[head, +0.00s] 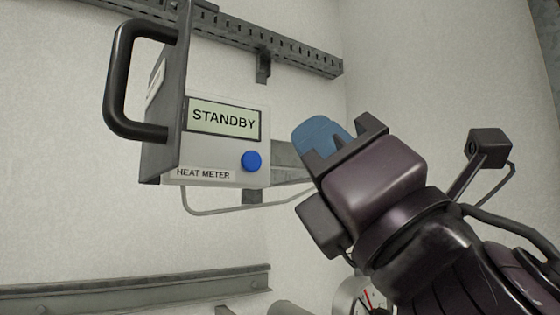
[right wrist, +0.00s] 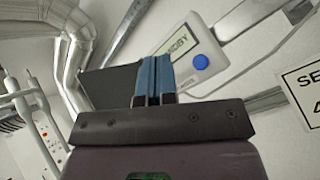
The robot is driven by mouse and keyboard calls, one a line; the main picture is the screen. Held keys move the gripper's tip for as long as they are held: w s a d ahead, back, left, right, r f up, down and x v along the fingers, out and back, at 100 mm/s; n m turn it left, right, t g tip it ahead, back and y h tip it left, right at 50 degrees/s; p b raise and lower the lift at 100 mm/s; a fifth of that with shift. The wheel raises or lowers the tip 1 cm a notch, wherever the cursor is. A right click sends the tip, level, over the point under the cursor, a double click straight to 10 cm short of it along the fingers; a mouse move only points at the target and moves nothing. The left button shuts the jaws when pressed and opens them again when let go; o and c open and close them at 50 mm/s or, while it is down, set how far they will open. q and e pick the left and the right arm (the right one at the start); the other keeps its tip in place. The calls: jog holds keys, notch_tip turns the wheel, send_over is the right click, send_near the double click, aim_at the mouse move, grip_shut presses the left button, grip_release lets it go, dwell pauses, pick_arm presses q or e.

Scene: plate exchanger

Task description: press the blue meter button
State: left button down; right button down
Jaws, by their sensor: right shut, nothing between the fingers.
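The heat meter (head: 222,160) is a pale box on the wall with a display (head: 223,119) reading STANDBY. Its round blue button (head: 251,161) is at the lower right of its face. The button also shows in the right wrist view (right wrist: 201,62), to the right of the fingertips. My right gripper (head: 318,133) has blue fingers and is shut and empty. In the head view it is to the right of the button, with a visible gap between them. In the right wrist view its fingers (right wrist: 152,75) are together. My left gripper is not in view.
A grey panel with a black handle (head: 121,80) stands at the meter's left side. A slotted rail (head: 280,45) runs above it and another rail (head: 150,285) below. A grey cable (head: 215,210) hangs under the meter. A gauge (head: 365,297) is partly hidden by my right arm.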

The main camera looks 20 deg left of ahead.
jog(key=w+a, duration=0.4)
jog(key=a, duration=0.1)
jog(key=shift+w+a+b, duration=0.15)
jog(key=shift+a+b, duration=0.15)
jog(key=shift+b, duration=0.15)
jog(key=shift+w+a, duration=0.1)
jog(key=shift+w, duration=0.05)
dwell(1.8)
jog(key=shift+w+a, duration=0.15)
jog(key=shift+a, duration=0.1)
jog(key=shift+w+a, duration=0.25)
dwell(0.9)
jog(key=shift+s+d, duration=0.1)
dwell(0.3)
jog(key=shift+s+d, duration=0.45)
jog(key=shift+d, duration=0.1)
jog(key=s+d, duration=0.1)
jog(key=d, duration=0.1)
jog(key=s+d, duration=0.2)
dwell(0.6)
